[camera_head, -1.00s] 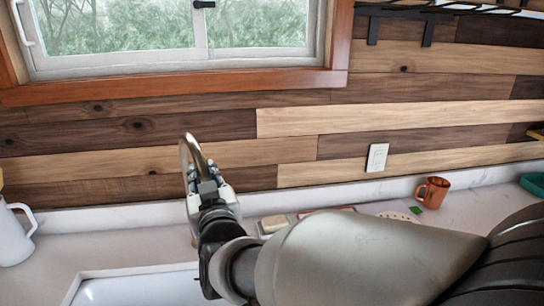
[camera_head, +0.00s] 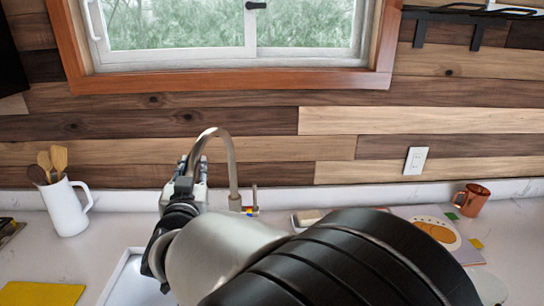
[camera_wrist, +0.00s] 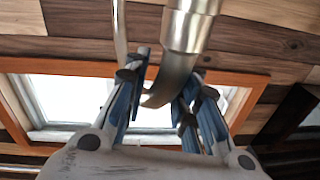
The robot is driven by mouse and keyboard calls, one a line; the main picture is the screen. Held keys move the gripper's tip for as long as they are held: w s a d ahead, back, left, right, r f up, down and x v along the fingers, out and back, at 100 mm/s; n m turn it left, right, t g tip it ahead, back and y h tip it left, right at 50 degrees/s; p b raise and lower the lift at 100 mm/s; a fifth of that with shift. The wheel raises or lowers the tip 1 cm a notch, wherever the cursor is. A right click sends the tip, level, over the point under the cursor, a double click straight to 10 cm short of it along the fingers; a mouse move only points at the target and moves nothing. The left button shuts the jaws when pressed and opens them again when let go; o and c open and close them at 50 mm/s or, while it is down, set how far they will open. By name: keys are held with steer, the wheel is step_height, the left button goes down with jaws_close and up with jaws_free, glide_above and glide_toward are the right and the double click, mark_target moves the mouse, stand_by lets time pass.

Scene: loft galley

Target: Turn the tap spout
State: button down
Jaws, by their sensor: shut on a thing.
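The metal tap (camera_head: 233,175) stands behind the sink at the counter's back. Its curved spout (camera_head: 213,132) arches up from the base and over to the left. My gripper (camera_head: 194,166) is at the spout's outer end, shut on it. In the wrist view, the spout's silver end (camera_wrist: 190,28) runs between the two blue-grey fingers of my gripper (camera_wrist: 165,95). My arm hides part of the sink (camera_head: 128,280) in the head view.
A white jug (camera_head: 66,212) with wooden utensils stands at the left, and a yellow cloth (camera_head: 42,293) lies at the front left. A copper mug (camera_head: 471,199) and an illustrated booklet (camera_head: 428,232) are at the right. The window (camera_head: 230,30) is above the tap.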

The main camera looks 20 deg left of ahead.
steer(key=shift+a+r, duration=0.25)
steer(key=shift+a, duration=0.3)
steer(key=shift+a+r, duration=0.25)
steer(key=shift+a, duration=0.25)
steer(key=c, duration=1.4)
jaws_free()
steer(key=shift+s+a, duration=0.1)
steer(key=shift+c, duration=0.2)
steer(key=shift+d, duration=0.2)
steer(key=shift+f, duration=0.15)
step_height(320, 180, up, 10)
